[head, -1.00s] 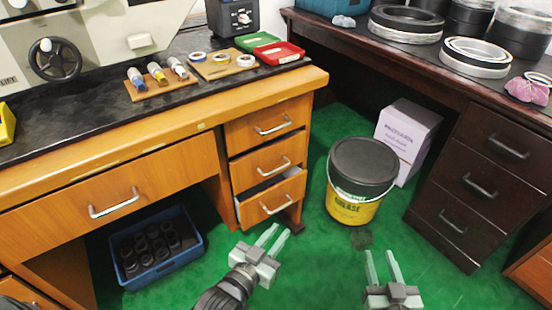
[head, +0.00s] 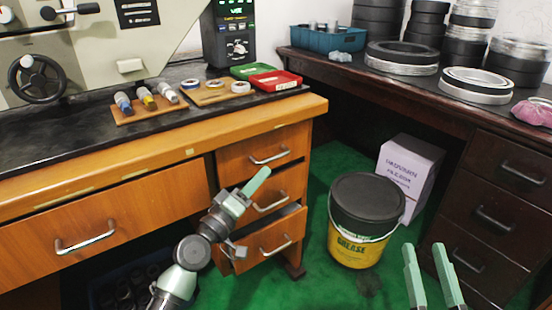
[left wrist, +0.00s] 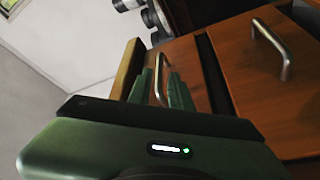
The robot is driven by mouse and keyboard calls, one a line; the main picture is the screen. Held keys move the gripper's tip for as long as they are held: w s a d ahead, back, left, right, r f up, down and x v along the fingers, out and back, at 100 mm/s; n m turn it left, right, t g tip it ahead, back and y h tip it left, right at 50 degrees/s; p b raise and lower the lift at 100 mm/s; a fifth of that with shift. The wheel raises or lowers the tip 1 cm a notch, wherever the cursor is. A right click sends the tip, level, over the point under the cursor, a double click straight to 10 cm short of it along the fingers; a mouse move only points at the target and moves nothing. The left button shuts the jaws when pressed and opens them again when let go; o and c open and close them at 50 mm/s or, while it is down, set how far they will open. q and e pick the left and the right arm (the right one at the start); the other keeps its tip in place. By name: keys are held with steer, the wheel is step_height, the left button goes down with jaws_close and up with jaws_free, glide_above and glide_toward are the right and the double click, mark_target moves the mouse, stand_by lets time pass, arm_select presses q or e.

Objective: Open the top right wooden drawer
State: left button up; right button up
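The top right wooden drawer is shut, and its metal handle (head: 270,157) shows just under the desk top in the head view. My left gripper (head: 262,174) is in front of the drawer column, its tips just below and near that handle. In the left wrist view its two fingers (left wrist: 160,78) are apart, with a handle (left wrist: 161,76) visible between them; contact cannot be told. A second handle (left wrist: 270,45) is to the right there. My right gripper (head: 424,246) is open and empty at the lower right, away from the wooden desk.
The middle drawer handle (head: 271,203) is beside my left gripper. The bottom drawer (head: 268,245) stands slightly open. A grease bucket (head: 362,222) and a white box (head: 410,170) stand on the green floor to the right. A dark drawer cabinet (head: 495,205) is further right.

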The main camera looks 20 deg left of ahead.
mark_target(276, 158)
arm_select(q)
steer(key=x, duration=0.8)
steer(key=shift+w+a+r, duration=0.1)
steer(key=shift+w+a, duration=0.1)
steer(key=shift+a, duration=0.1)
jaws_close()
stand_by(1.1)
